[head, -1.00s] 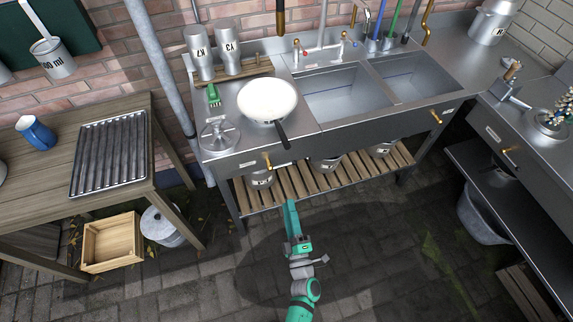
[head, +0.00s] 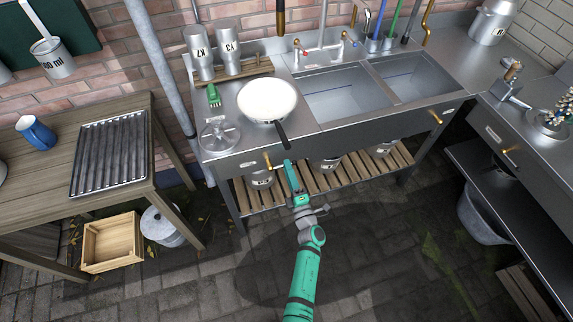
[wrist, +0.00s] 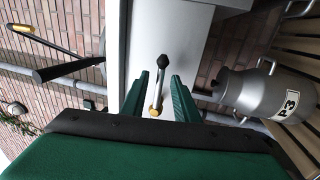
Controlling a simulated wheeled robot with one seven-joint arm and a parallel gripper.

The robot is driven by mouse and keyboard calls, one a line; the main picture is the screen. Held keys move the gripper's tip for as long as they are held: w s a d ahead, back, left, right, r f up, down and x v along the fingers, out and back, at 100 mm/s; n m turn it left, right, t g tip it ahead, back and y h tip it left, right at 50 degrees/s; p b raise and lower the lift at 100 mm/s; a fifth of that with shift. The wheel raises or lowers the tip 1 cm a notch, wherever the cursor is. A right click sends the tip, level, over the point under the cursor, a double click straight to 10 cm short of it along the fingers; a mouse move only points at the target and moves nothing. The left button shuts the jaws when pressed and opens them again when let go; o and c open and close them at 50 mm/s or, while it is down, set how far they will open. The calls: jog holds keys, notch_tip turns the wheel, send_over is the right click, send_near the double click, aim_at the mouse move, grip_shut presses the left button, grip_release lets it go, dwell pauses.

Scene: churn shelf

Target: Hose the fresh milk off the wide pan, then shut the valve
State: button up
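The wide pan (head: 267,99) stands on the left part of the steel counter, its inside covered in white milk, its black handle pointing to the front. A small brass lever (head: 267,160) sits on the counter's front face below the pan; it may be the valve. In the wrist view a lever with a dark tip and brass base (wrist: 157,88) lies between my two green fingers. My gripper (head: 289,166) is open, just in front of the counter's front face; contact with the lever cannot be told. I cannot clearly pick out a hose.
Two steel sink basins (head: 348,92) lie right of the pan. A slatted shelf (head: 275,196) below holds milk cans; one marked P3 (wrist: 255,92) is close to my fingers. A wooden table (head: 55,125) stands left. The paved floor in front is clear.

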jog(key=shift+x, duration=1.2)
grip_shut()
jog(key=f+m, duration=0.1)
jog(key=m, duration=0.1)
jog(key=m+h, duration=0.1)
jog(key=m, duration=0.1)
jog(key=f+m, duration=0.1)
jog(key=m, duration=0.1)
jog(key=shift+s+a+f+m+h, duration=0.15)
jog(key=shift+a+f+m+h, duration=0.15)
jog(key=shift+a+f+h, duration=0.1)
jog(key=shift+d, duration=0.1)
grip_release()
jog(key=v, duration=1)
jog(key=shift+s, duration=0.4)
